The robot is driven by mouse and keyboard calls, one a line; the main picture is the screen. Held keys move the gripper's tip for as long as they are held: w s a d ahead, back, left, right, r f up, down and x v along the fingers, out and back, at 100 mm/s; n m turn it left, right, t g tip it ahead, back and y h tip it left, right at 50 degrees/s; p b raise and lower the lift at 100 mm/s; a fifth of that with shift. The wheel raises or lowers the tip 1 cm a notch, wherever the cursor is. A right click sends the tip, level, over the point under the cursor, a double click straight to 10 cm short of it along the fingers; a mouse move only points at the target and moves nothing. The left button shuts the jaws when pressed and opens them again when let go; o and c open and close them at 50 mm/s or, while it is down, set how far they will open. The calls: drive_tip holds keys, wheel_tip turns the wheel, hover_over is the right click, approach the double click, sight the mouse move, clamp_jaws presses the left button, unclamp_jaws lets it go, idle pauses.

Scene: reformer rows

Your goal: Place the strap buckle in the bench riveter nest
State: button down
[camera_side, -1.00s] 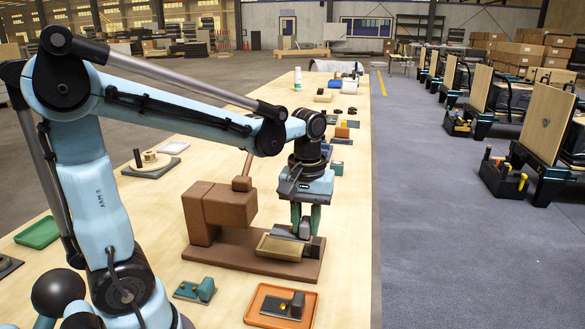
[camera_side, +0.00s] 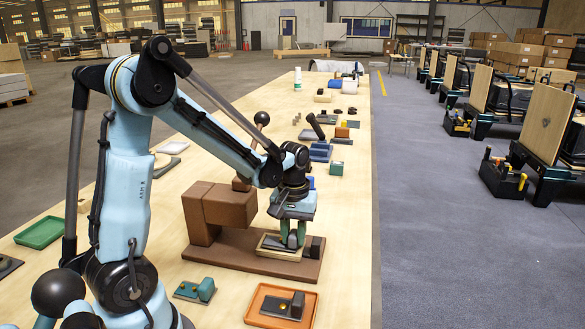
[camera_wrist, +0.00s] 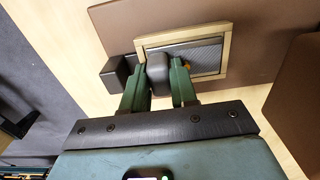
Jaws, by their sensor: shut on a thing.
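The strap buckle is a dark flat plate (camera_side: 273,243) with a rounded dark block at one end; its plate also shows in the wrist view (camera_wrist: 200,55). My gripper (camera_side: 293,243) points down, its green fingers shut on the buckle's block, also seen in the wrist view (camera_wrist: 160,80). The plate lies within the pale rectangular frame of the nest (camera_side: 278,255), whose rim also shows in the wrist view (camera_wrist: 229,40). The nest sits on the brown base of the bench riveter (camera_side: 228,212). My fingers hide part of the block; I cannot tell whether the plate touches the nest floor.
A small dark block (camera_side: 317,247) stands at the base's right end. An orange tray (camera_side: 255,308) with a dark part and a green part (camera_side: 195,290) lie in front. A green tray (camera_side: 40,233) is at left. More parts line the bench behind.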

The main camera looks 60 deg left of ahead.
sight(294, 233)
drive_tip(key=c, duration=0.9)
unclamp_jaws()
drive_tip(key=shift+f, duration=0.15)
wheel_tip(294, 233, up, 12)
drive_tip(key=shift+s+d+f+m+t, duration=0.35)
drive_tip(key=shift+s+d+m+t, duration=0.7)
drive_tip(key=shift+d+m, duration=0.65)
drive_tip(key=shift+s+d+f+m+t, duration=0.3)
drive_tip(key=shift+s+d+m+t, duration=0.45)
drive_tip(key=shift+d+m+t, duration=0.9)
drive_tip(key=shift+s+d+f+m+t, duration=0.35)
drive_tip(key=shift+s+d+m+t, duration=0.7)
drive_tip(key=shift+d, duration=1.1)
drive_tip(key=shift+w, duration=0.15)
